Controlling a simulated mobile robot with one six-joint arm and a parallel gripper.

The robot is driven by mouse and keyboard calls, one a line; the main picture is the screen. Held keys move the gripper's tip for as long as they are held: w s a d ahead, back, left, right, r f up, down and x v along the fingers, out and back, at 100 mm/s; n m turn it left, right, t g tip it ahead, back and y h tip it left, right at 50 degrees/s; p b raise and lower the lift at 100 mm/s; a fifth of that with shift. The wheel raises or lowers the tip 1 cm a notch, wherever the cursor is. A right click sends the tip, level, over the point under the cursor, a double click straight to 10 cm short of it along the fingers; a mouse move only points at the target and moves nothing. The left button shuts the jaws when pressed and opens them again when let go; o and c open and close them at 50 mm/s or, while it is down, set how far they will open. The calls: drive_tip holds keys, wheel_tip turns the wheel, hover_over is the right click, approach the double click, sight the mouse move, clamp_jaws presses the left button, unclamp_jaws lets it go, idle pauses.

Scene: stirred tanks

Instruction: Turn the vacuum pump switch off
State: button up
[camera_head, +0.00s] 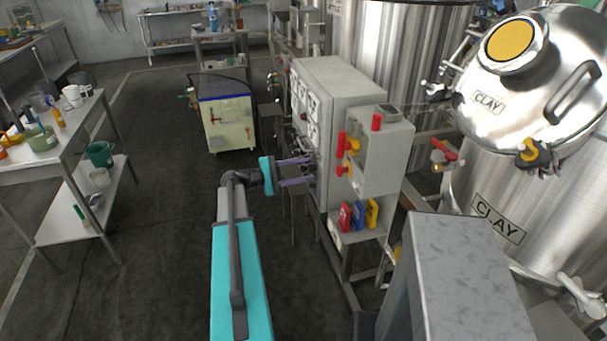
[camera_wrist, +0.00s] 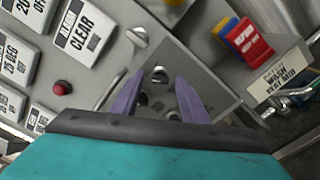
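My gripper (camera_head: 309,170) is open, with two purple fingers pointing at the labelled face of a grey control cabinet (camera_head: 340,72). In the wrist view its fingers (camera_wrist: 159,77) are spread apart, with a small metallic switch or knob (camera_wrist: 160,74) showing between their tips. A second small knob (camera_wrist: 155,103) lies lower between the fingers, partly hidden. Another silver knob (camera_wrist: 138,37) is up and left, beside a white "ALARM CLEAR" label (camera_wrist: 78,32). I cannot read which one is the vacuum pump switch, nor its position. Contact with the fingers cannot be told.
A red button (camera_wrist: 62,88) sits on the panel left of the fingers. A cream cart (camera_head: 230,130) stands behind on the floor. Steel tanks (camera_head: 545,210) stand at right.

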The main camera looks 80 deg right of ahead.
drive_tip(key=shift+a, duration=0.1)
drive_tip(key=b+v, duration=0.4)
drive_tip(key=v, duration=0.9)
drive_tip(key=shift+w+a, duration=0.15)
drive_tip(key=shift+w, duration=0.15)
idle(0.3)
